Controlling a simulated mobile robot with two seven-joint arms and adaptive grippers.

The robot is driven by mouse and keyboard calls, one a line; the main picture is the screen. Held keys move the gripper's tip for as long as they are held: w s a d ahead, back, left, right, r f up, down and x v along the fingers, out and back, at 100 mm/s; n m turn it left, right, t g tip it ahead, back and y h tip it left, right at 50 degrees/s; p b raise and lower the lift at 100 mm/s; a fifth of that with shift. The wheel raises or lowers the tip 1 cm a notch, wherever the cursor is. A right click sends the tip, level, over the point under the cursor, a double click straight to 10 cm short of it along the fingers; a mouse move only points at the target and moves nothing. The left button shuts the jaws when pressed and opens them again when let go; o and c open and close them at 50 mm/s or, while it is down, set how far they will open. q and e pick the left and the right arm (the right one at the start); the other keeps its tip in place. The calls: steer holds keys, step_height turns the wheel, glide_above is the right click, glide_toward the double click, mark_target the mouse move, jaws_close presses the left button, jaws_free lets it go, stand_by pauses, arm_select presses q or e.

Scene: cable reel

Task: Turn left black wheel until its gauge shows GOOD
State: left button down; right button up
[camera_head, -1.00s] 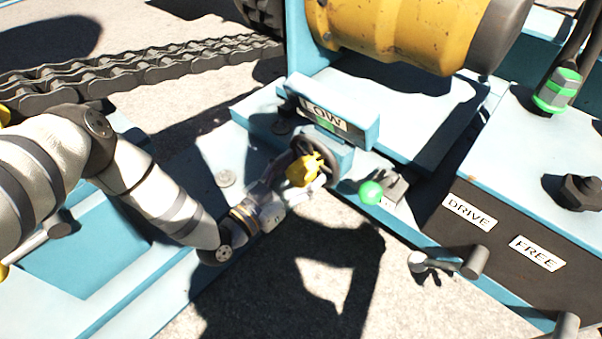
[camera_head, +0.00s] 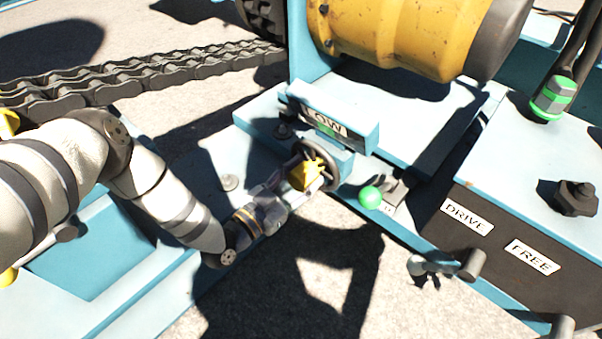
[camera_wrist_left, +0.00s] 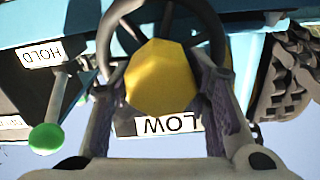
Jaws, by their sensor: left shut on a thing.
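The black wheel (camera_head: 322,151) with a yellow hub (camera_head: 306,175) is mounted on the blue frame below a gauge box (camera_head: 327,122). My left gripper (camera_head: 299,181) reaches in from the left and is shut on the yellow hub. In the left wrist view the yellow hub (camera_wrist_left: 160,78) sits between the two fingers, with the wheel rim (camera_wrist_left: 104,40) behind it. The LOW label (camera_wrist_left: 168,124) shows upside down there. My right gripper is not in view.
A green-knobbed lever (camera_head: 370,197) stands just right of the wheel. A yellow drum (camera_head: 405,33) is above. Heavy chains (camera_head: 140,72) lie at upper left.

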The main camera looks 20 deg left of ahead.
arm_select(q)
steer(key=m+p, duration=0.2)
steer(key=m, duration=0.2)
steer(key=shift+r, duration=0.2)
steer(key=shift+f+m+p, duration=0.15)
steer(key=shift+m+p, duration=0.6)
steer(key=shift+m, duration=0.55)
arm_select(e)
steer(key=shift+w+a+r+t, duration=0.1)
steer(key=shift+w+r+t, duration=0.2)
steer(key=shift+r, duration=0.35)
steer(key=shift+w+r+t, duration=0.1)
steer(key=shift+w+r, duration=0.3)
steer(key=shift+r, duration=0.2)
arm_select(q)
steer(key=c, duration=0.8)
jaws_free()
steer(key=shift+c, duration=0.2)
steer(key=shift+f, duration=0.1)
steer(key=v, duration=1.2)
